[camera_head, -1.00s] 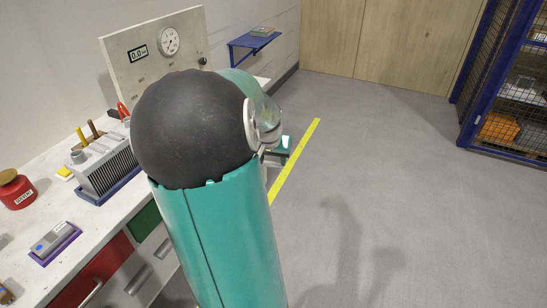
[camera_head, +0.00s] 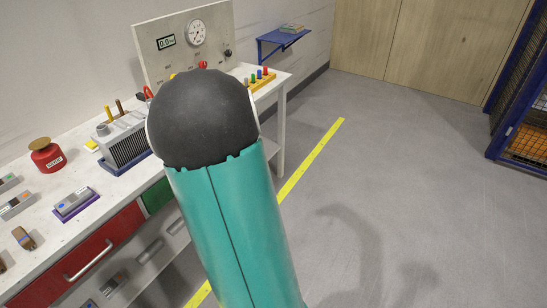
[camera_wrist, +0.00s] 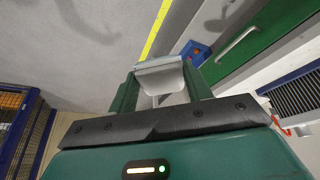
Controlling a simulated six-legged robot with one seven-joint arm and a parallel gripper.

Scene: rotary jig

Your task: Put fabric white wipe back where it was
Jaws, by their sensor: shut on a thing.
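My gripper (camera_wrist: 163,92) shows in the wrist view, with its two green fingers shut on a pale, whitish folded piece that looks like the fabric white wipe (camera_wrist: 160,68). In the head view my own arm hides the gripper and the wipe. The place the wipe came from cannot be made out.
The white workbench (camera_head: 90,200) runs along the left, with a finned block (camera_head: 125,143), a red tin (camera_head: 46,157) and a gauge panel (camera_head: 183,45). A red drawer (camera_head: 85,262) is below. A blue wall shelf (camera_head: 283,38) is behind.

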